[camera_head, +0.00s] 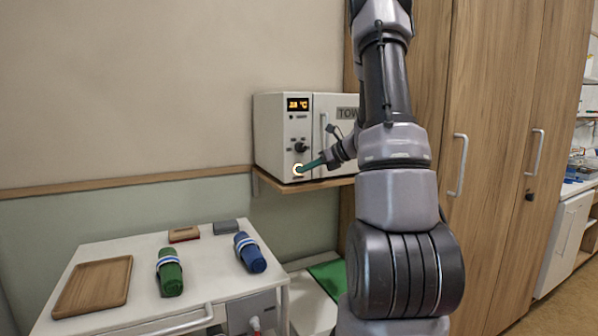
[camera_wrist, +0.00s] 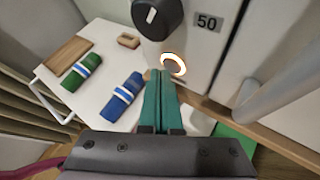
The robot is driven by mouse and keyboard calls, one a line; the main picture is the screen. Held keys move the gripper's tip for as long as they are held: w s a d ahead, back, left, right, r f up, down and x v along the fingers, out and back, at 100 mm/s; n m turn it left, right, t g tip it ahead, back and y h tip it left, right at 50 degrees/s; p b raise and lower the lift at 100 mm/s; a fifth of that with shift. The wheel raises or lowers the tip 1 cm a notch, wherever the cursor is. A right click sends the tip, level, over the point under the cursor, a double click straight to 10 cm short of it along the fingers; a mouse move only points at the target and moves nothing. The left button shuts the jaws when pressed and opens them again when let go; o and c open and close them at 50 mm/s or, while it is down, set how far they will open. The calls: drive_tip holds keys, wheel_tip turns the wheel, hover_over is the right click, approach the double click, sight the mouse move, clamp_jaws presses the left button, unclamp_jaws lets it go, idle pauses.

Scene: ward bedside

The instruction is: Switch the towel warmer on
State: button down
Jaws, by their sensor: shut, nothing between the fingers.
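The towel warmer (camera_head: 272,150) is a white box on a wooden wall shelf, with a lit orange display (camera_head: 297,104) at its upper left. A dark knob (camera_head: 300,147) sits below the display, and it shows large in the wrist view (camera_wrist: 157,16). Below the knob is a round button with a glowing ring (camera_head: 298,169), also in the wrist view (camera_wrist: 173,64). My gripper (camera_head: 322,161) is shut and empty, its green fingers pointing at the button. In the wrist view the fingertips (camera_wrist: 160,74) are right at the ring's lower left edge; I cannot tell whether they touch.
A white table (camera_head: 215,262) at the lower left bears a wooden tray (camera_head: 93,286), a green rolled towel (camera_head: 170,271) and a blue one (camera_head: 249,252). Tall wooden cupboards (camera_head: 490,150) stand at the right. The warmer's door handle (camera_head: 323,135) is beside my gripper.

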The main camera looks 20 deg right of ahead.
drive_tip(key=shift+s, duration=0.35)
drive_tip(key=s, duration=0.6)
drive_tip(key=shift+d, duration=0.15)
idle(0.5)
drive_tip(key=s+a+r+n+g, duration=0.2)
drive_tip(key=s+a+r+n, duration=0.4)
drive_tip(key=a, duration=0.3)
drive_tip(key=s+a+r+n+h, duration=0.3)
drive_tip(key=s+r+n, duration=0.1)
drive_tip(key=s+n, duration=0.5)
drive_tip(key=s+a+r+n+h, duration=0.3)
drive_tip(key=s+n, duration=0.5)
drive_tip(key=n, duration=0.3)
drive_tip(key=shift+s+a+r+n, duration=0.4)
drive_tip(key=shift+a+r, duration=0.05)
drive_tip(key=shift+a, duration=0.2)
